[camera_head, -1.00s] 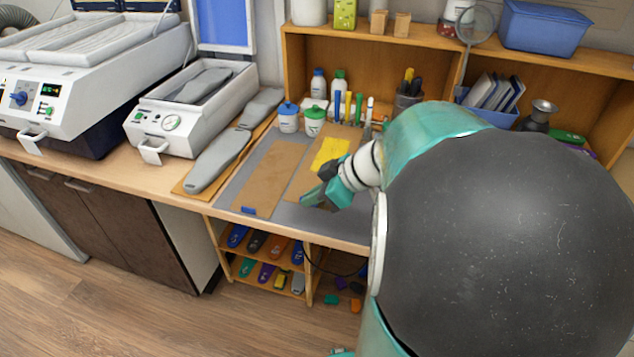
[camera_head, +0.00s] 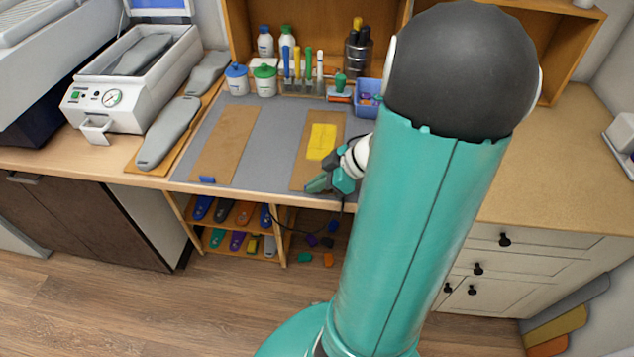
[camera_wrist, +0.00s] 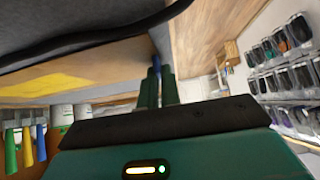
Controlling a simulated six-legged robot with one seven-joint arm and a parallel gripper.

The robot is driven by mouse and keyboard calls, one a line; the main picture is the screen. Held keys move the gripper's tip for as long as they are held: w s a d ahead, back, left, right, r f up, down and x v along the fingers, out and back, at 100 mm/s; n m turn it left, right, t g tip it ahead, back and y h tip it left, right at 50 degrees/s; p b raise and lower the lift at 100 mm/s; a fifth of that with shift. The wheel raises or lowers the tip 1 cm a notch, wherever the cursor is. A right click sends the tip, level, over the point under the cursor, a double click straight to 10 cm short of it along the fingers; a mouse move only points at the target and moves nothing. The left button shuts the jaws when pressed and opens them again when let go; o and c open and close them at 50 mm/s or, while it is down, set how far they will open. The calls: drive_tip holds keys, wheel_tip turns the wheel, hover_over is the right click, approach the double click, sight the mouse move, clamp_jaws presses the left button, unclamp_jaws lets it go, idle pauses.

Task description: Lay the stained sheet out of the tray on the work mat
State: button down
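A tan sheet with a yellow patch (camera_head: 322,142), which I take for the stained sheet, lies at the right of the grey work mat (camera_head: 255,150). The patch also shows in the wrist view (camera_wrist: 48,84). My gripper (camera_head: 316,184) is low at the front end of this sheet. In the wrist view my two fingers (camera_wrist: 159,88) are close together, with a small blue bit near their tips. I see nothing clearly held between them. A second, plain tan board (camera_head: 224,145) with a blue tab lies at the mat's left. I cannot make out a tray for sure.
Jars with blue and green lids (camera_head: 264,82) and a tool rack (camera_head: 303,85) stand behind the mat. Grey insoles (camera_head: 168,132) lie to its left. A blue bin (camera_head: 369,98) is at back right. The mat's middle is clear. A dark cable (camera_wrist: 90,40) crosses the wrist view.

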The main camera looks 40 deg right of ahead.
drive_tip(key=c, duration=1.6)
unclamp_jaws()
drive_tip(key=shift+r, duration=0.1)
drive_tip(key=v, duration=1.2)
drive_tip(key=w+a+r+m+h, duration=0.1)
drive_tip(key=a+r+m+h, duration=0.1)
drive_tip(key=a, duration=1.2)
drive_tip(key=w+a+r+m+g+h, duration=0.1)
drive_tip(key=a+r+m+h, duration=0.2)
drive_tip(key=a, duration=1.1)
wheel_tip(320, 180, up, 4)
drive_tip(key=m, duration=0.2)
drive_tip(key=shift+m+h, duration=0.3)
